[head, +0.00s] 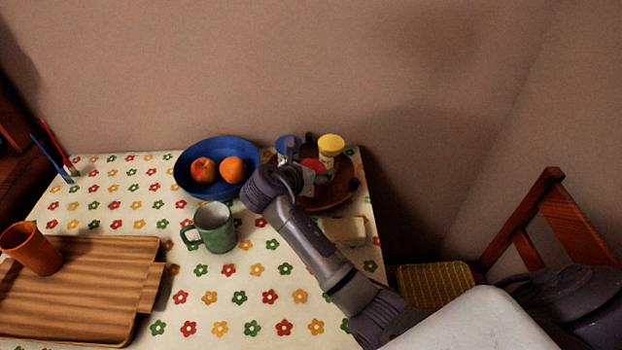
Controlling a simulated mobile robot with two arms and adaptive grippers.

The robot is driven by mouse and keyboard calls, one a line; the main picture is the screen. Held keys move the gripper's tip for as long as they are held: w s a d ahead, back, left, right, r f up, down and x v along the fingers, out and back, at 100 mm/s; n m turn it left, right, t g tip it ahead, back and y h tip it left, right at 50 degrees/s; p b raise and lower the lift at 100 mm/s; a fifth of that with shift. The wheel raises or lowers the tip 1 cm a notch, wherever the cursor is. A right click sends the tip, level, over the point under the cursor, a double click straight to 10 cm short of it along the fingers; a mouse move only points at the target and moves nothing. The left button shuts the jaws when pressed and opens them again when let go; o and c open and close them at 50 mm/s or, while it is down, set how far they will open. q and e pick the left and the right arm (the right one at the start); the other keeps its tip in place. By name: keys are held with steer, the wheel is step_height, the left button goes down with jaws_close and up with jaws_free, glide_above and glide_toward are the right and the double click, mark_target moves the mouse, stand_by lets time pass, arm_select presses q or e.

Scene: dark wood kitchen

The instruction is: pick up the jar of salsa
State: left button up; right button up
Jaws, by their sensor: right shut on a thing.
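My right gripper (308,170) reaches over a round brown wooden tray (343,192) at the back right of the table. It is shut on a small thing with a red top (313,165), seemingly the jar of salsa. The gripper hides most of this jar, so I cannot tell whether it is clear of the tray. A jar with a yellow lid (330,146) stands just behind it. A blue-topped item (288,144) is to the left, partly hidden by the gripper. My left gripper is not in view.
A blue bowl (184,178) with an apple and an orange is left of the tray. A green mug (216,233) stands in front. A pale block (345,231) lies near the right edge. A wooden board (70,300) and orange cup (30,248) are at left.

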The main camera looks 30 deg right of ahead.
steer(key=c, duration=0.3)
steer(key=shift+r, duration=0.15)
